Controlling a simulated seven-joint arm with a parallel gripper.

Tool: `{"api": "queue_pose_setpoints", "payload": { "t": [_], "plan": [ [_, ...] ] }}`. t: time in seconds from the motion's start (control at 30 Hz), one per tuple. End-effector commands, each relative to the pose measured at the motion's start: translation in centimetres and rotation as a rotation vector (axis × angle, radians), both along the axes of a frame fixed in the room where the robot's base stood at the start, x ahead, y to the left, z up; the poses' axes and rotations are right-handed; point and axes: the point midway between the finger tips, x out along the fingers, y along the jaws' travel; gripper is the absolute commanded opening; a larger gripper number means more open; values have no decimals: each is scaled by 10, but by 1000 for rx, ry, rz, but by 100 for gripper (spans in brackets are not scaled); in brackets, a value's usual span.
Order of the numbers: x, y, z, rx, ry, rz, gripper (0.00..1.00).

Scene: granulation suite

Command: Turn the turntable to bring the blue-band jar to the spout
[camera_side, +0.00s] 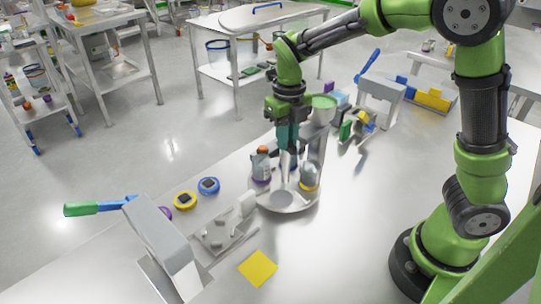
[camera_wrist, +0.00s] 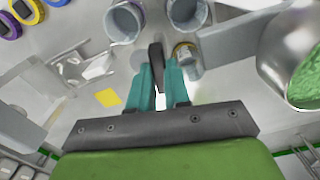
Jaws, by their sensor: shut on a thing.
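The round grey turntable (camera_side: 284,200) stands on the bench, with jars on it. A purple-band jar (camera_side: 260,170) is on its left and a yellow-band jar (camera_side: 310,177) on its right. In the wrist view, two open grey jars (camera_wrist: 124,22) (camera_wrist: 187,14) show at the top. I cannot clearly make out a blue band. My gripper (camera_side: 287,150) points down over the turntable's middle. Its teal fingers (camera_wrist: 158,78) are shut on a dark upright handle (camera_wrist: 157,56). The spout's hopper (camera_side: 322,103), holding green material (camera_wrist: 306,80), is behind the turntable; its outlet is hidden.
A grey stand with a green-and-blue handle (camera_side: 97,207) is at front left. Blue and yellow round pieces (camera_side: 208,185) (camera_side: 185,200), a small tray (camera_side: 222,238) and a yellow square (camera_side: 258,268) lie near the turntable. Another stand with a blue lever (camera_side: 367,66) is behind.

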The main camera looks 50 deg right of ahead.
Motion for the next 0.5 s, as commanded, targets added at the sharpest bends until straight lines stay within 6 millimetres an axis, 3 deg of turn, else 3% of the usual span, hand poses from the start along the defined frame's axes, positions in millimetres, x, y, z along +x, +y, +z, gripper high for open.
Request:
{"api": "queue_pose_setpoints", "payload": {
  "t": [0.5],
  "plan": [
    [0,1,1,0,1,-258,0]
  ]
}}
